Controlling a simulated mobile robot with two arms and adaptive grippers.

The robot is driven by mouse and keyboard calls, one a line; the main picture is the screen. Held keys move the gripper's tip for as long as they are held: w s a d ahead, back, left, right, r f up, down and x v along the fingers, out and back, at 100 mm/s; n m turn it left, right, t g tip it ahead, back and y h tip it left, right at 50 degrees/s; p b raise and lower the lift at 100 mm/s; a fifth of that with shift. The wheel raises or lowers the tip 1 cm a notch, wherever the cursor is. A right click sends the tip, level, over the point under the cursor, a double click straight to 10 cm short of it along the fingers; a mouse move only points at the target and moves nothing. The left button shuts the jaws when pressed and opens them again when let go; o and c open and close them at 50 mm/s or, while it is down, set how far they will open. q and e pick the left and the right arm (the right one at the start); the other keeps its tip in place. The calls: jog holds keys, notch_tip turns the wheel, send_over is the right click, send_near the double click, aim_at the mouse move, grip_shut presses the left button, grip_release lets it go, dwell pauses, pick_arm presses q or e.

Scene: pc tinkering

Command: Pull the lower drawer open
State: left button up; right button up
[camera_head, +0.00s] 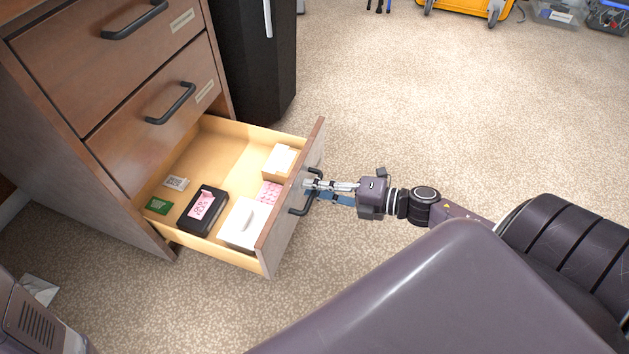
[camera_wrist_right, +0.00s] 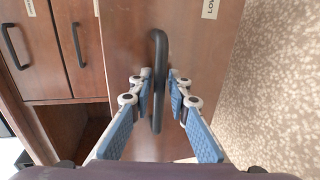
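The lower drawer (camera_head: 228,256) of the wooden cabinet stands pulled out, its inside showing in the head view. Its dark bar handle (camera_head: 295,211) is on the front panel, which faces right. My right gripper (camera_head: 314,188) is at the handle. In the right wrist view, the handle (camera_wrist_right: 158,110) runs upright between the two blue-padded fingers of the right gripper (camera_wrist_right: 159,82). Narrow gaps show between fingers and bar, so the gripper looks open around it; contact is hard to judge. My left gripper is not in view.
The drawer holds a black box with a pink label (camera_head: 204,210), white boxes and small cards. Two closed drawers (camera_head: 152,105) are above. A black cabinet (camera_head: 254,62) stands behind. The carpet to the right (camera_head: 460,110) is mostly clear.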

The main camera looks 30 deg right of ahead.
jog(key=v, duration=1.2)
dwell(0.4)
